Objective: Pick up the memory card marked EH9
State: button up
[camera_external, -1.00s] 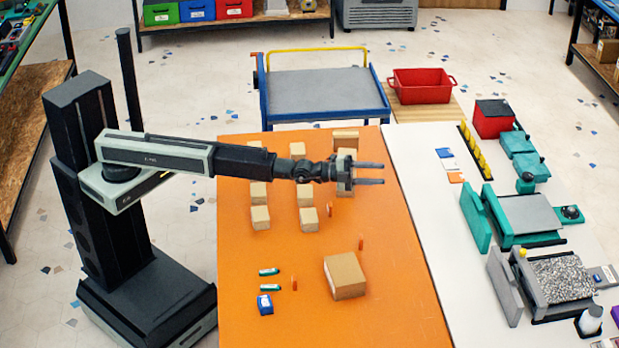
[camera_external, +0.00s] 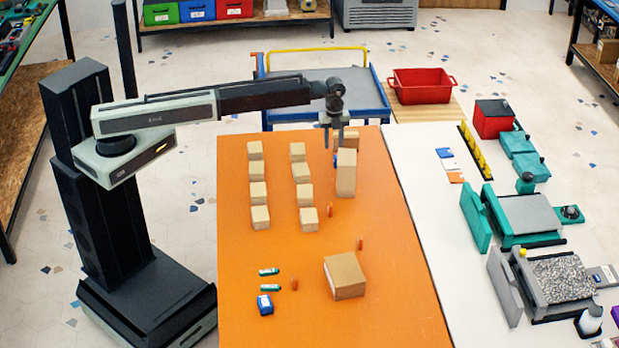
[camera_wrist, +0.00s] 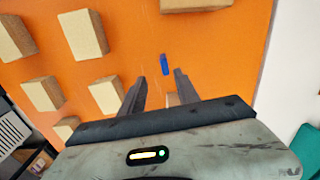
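A small blue object (camera_wrist: 164,64), perhaps the memory card, lies on the orange table in the wrist view, just beyond my fingertips. A blue bit (camera_external: 336,161) also shows in the external view beside a tall cardboard box, partly hidden. No EH9 mark is legible on it. My gripper (camera_external: 333,147) points down above the far part of the orange table. In the wrist view my gripper (camera_wrist: 161,83) has its two fingers apart, with nothing seen between them.
The tall box (camera_external: 346,173) stands close to the blue object. Several small boxes (camera_external: 301,172) stand in rows to the left. A larger box (camera_external: 345,275) is nearer the front. Blue, white and orange flat pieces (camera_external: 449,165) lie on the white table (camera_external: 415,150).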

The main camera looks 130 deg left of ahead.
aim_at(335, 156)
notch_tip(335, 156, down, 3)
jog(key=b, duration=0.2)
jog(key=shift+r+b, duration=0.1)
jog(key=shift+b, duration=0.25)
jog(key=f+b, duration=0.1)
jog(key=f, duration=0.1)
jog(key=f+b, duration=0.1)
jog(key=b, duration=0.1)
jog(key=f+b, duration=0.2)
jog(key=shift+w+a+f, duration=0.3)
jog(key=shift+a, duration=0.05)
jog(key=shift+r, duration=0.2)
grip_shut()
